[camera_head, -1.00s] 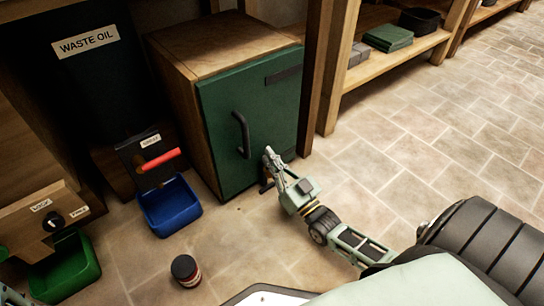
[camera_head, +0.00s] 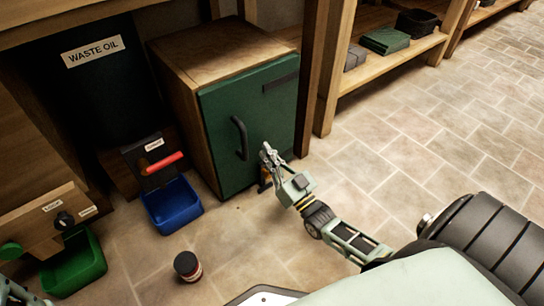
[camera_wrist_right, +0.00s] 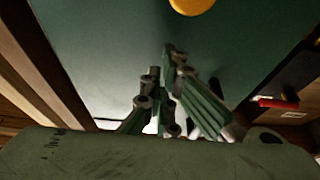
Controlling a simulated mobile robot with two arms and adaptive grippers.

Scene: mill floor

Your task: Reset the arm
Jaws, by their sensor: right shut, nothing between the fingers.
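My right gripper (camera_head: 266,152) is in front of the closed green cabinet door (camera_head: 272,130), to the right of its dark handle (camera_head: 241,138). Its fingers are together with nothing between them. In the right wrist view the shut fingers (camera_wrist_right: 170,55) point towards a plain green surface. A piece of my left arm shows at the bottom left corner of the head view, cut off by the edge, and its fingers cannot be made out.
A blue bin (camera_head: 173,206) stands under a red lever (camera_head: 165,163). A green bin (camera_head: 73,268) is at the left. A small dark jar (camera_head: 187,266) stands on the floor. A wooden post (camera_head: 325,75) rises right of the cabinet. Tiled floor (camera_head: 450,130) on the right is clear.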

